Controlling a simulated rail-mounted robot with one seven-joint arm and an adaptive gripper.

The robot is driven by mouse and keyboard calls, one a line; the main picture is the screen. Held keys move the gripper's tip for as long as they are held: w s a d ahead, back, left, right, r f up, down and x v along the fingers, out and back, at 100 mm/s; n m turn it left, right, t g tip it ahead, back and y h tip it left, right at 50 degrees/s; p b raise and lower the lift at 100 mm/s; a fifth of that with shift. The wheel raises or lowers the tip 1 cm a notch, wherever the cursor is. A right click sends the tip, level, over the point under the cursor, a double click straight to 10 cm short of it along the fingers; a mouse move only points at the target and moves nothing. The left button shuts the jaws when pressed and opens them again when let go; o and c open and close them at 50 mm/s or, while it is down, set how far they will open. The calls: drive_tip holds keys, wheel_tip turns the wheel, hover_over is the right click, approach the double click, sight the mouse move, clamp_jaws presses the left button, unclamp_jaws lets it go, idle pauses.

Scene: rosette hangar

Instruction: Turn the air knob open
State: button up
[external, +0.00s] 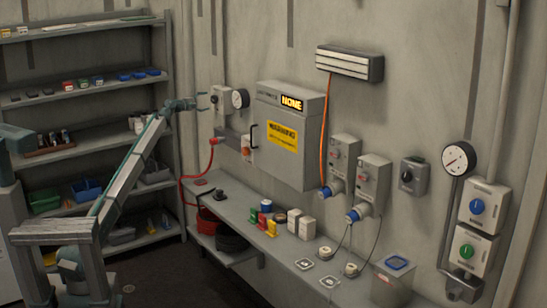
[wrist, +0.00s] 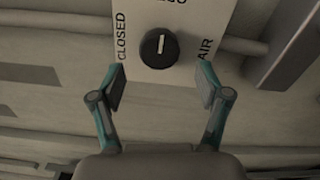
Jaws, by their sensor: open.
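The air knob (wrist: 160,48) is a round black knob with a white pointer line, set on a pale plate (wrist: 190,72) with the words CLOSED and AIR in the wrist view. Its pointer stands roughly upright in that picture. My gripper (wrist: 160,88) is open and empty, its two teal fingers with dark pads apart just below the knob. In the external view my gripper (external: 208,102) is at the wall next to a small grey box (external: 219,104) at the upper left; the knob itself is too small to make out there.
A pressure gauge (external: 240,98) and a grey cabinet (external: 290,135) with a yellow warning label are right of my gripper. A red hose (external: 195,178) hangs below it. Shelves (external: 85,95) with bins stand at the left. A bench (external: 265,235) with small items runs along the wall.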

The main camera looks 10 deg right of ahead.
drive_tip(key=v, duration=0.7)
drive_tip(key=shift+s+a, duration=0.1)
